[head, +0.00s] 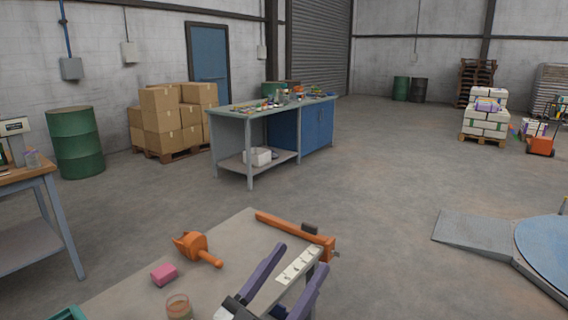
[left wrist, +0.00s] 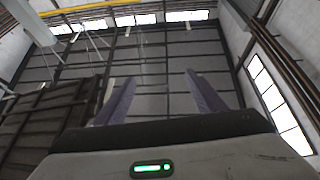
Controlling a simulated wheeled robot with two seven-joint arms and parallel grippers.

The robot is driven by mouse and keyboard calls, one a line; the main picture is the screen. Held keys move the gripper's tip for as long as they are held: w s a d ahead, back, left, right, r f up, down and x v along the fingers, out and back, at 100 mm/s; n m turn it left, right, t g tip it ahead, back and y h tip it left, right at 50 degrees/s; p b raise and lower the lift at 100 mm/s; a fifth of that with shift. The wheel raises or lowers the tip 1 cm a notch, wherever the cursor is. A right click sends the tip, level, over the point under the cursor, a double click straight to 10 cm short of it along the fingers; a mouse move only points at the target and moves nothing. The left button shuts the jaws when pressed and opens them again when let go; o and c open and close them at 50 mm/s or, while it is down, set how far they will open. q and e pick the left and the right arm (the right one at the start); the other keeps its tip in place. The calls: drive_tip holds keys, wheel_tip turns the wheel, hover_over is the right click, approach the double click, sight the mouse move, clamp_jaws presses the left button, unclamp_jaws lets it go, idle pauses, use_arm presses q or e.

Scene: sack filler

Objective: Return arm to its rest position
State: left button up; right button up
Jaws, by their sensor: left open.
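My left gripper (head: 290,277) shows at the bottom of the head view, over the right side of the near table. Its two purple fingers are spread apart with nothing between them. In the left wrist view the fingers (left wrist: 155,100) are also apart and empty, pointing toward the upper wall and roof windows. My right gripper is in neither view.
The near table (head: 237,240) holds an orange scoop (head: 194,246), a pink block (head: 164,274), a glass jar (head: 179,308) and an orange bar-like tool (head: 290,234). A workbench (head: 238,115) stands beyond. A ramp (head: 470,237) and round blue platform (head: 548,250) are at right. Open floor lies between.

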use_arm(q)
drive_tip(key=s+a+f+n+g+y, duration=0.1)
drive_tip(key=s+a+f+n+y, duration=0.2)
drive_tip(key=f, duration=0.6)
drive_tip(key=s+a+f+n+g+y, duration=0.15)
drive_tip(key=a+f+y, duration=0.25)
drive_tip(key=f, duration=0.4)
drive_tip(key=s+a+f+n+g+y, duration=0.1)
drive_tip(key=s+a+f+y, duration=0.25)
drive_tip(key=f, duration=0.55)
drive_tip(key=s+a+f+g+y, duration=0.1)
drive_tip(key=s+a+f+g, duration=0.2)
drive_tip(key=s+f, duration=0.3)
drive_tip(key=s+a+f+g+y, duration=0.1)
drive_tip(key=s+a+f+g, duration=0.2)
drive_tip(key=s+f, duration=0.4)
drive_tip(key=s+a, duration=0.1)
drive_tip(key=s, duration=0.2)
drive_tip(key=shift+s+f, duration=0.3)
drive_tip(key=shift+s, duration=0.05)
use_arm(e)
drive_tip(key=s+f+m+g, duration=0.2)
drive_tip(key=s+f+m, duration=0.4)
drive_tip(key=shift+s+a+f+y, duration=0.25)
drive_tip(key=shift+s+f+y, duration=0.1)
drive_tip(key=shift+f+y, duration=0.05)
use_arm(q)
drive_tip(key=shift+a, duration=0.1)
